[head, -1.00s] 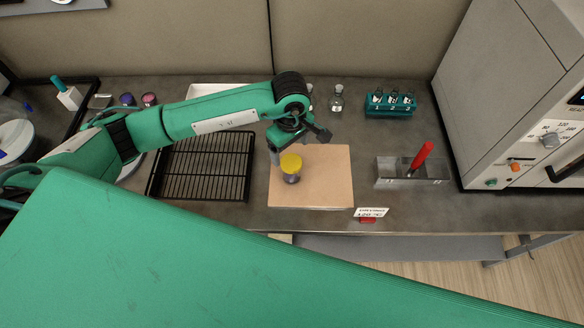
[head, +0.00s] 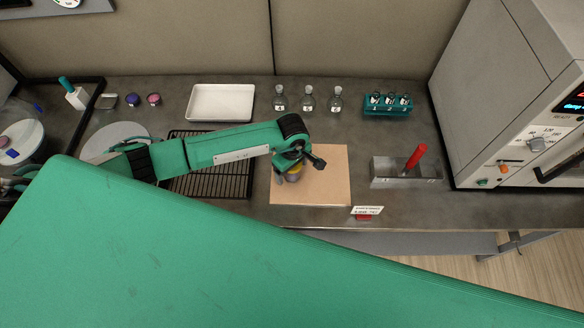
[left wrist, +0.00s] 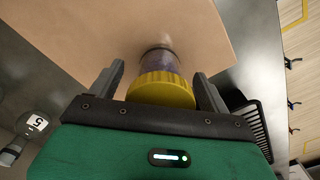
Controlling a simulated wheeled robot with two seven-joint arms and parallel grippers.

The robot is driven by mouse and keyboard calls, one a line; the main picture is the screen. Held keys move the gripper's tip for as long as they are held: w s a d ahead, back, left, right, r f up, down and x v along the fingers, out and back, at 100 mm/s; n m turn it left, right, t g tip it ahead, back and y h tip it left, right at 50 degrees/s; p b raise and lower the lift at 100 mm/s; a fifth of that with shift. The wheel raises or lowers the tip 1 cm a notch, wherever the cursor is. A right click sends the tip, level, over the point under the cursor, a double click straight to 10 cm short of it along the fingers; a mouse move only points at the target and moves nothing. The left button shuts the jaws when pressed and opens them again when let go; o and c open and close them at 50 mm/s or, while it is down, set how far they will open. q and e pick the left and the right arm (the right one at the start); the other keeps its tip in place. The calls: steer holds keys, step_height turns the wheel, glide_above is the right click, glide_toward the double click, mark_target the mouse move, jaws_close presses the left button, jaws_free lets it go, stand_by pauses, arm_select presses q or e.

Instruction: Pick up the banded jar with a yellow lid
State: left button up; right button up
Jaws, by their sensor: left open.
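The banded jar (head: 292,177) stands on the tan board (head: 328,186). My left wrist and gripper (head: 289,163) now cover most of it in the head view. In the left wrist view its ribbed yellow lid (left wrist: 162,92) is close to the palm, and its clear body with purplish contents (left wrist: 160,61) reaches toward the board. My left gripper (left wrist: 159,75) is open, with one finger on each side of the lid. A gap shows on both sides, so the fingers do not appear to touch it. My right gripper is not in view.
A black wire rack (head: 212,184) lies left of the board, under my left arm. A white tray (head: 221,102) and several flasks (head: 308,99) stand behind. A metal holder with a red handle (head: 407,172) is to the right, before a grey oven (head: 528,95).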

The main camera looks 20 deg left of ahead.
arm_select(q)
steer(key=c, duration=1.2)
steer(key=shift+o, duration=0.2)
